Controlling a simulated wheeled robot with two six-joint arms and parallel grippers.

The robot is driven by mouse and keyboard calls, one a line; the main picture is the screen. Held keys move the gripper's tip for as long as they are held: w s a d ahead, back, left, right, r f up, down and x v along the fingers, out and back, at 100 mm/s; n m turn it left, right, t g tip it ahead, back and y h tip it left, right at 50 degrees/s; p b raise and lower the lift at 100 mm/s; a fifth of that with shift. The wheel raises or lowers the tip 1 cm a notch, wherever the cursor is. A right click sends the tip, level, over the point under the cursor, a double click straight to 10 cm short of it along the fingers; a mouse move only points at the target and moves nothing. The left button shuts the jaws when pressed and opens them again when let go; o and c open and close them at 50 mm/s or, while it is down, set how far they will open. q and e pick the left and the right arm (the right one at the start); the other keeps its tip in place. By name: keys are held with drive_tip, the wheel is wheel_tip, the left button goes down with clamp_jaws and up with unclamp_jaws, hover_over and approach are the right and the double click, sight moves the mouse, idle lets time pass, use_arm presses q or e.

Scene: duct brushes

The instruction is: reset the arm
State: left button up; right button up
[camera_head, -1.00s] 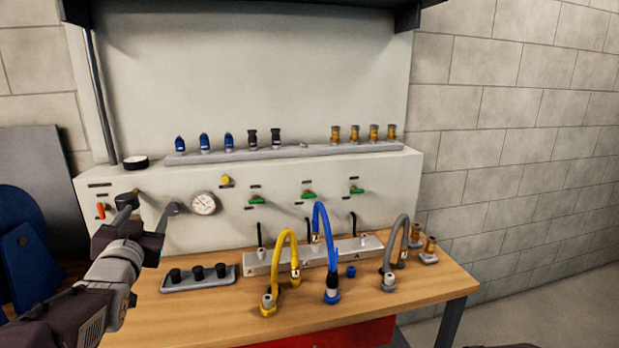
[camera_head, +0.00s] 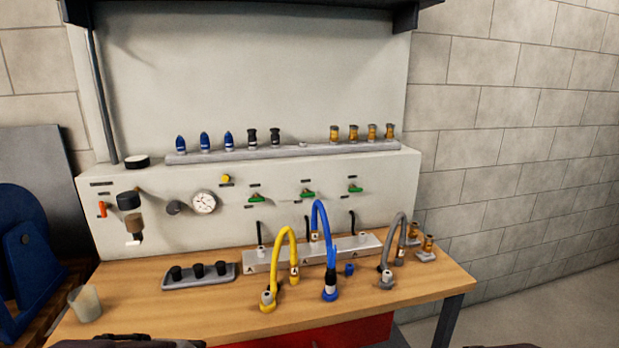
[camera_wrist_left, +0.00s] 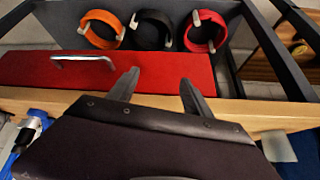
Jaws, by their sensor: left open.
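My left gripper (camera_wrist_left: 158,88) shows in the left wrist view with its two fingers spread apart and nothing between them. Below the fingers in that view are a red drawer front (camera_wrist_left: 30,72) with a metal handle and the wooden table edge (camera_wrist_left: 240,108). In the head view only dark parts of my arms show at the bottom edge, and neither gripper's fingers can be made out. My right gripper is not in view.
The table (camera_head: 190,318) carries a yellow hose (camera_head: 277,254), a blue hose (camera_head: 331,249), a grey hose (camera_head: 389,249), a black-plug tray (camera_head: 199,280) and a clear cup (camera_head: 84,303). A rack (camera_head: 290,152) holds several fittings. Coiled rings (camera_wrist_left: 101,28) lie beyond the red drawer.

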use_arm(q)
drive_tip(key=s+d+f+g, duration=0.4)
drive_tip(key=s+f, duration=0.2)
drive_tip(key=s, duration=0.3)
wheel_tip(320, 180, down, 10)
drive_tip(key=s+g+b, duration=0.1)
drive_tip(key=s+b, duration=0.2)
drive_tip(key=b, duration=0.7)
wheel_tip(320, 180, up, 24)
drive_tip(key=p, duration=2.3)
drive_tip(key=shift+w+d+h+p, duration=0.2)
drive_tip(key=shift+h+p, duration=0.15)
drive_tip(key=shift+h, duration=0.05)
drive_tip(key=shift+f, duration=0.1)
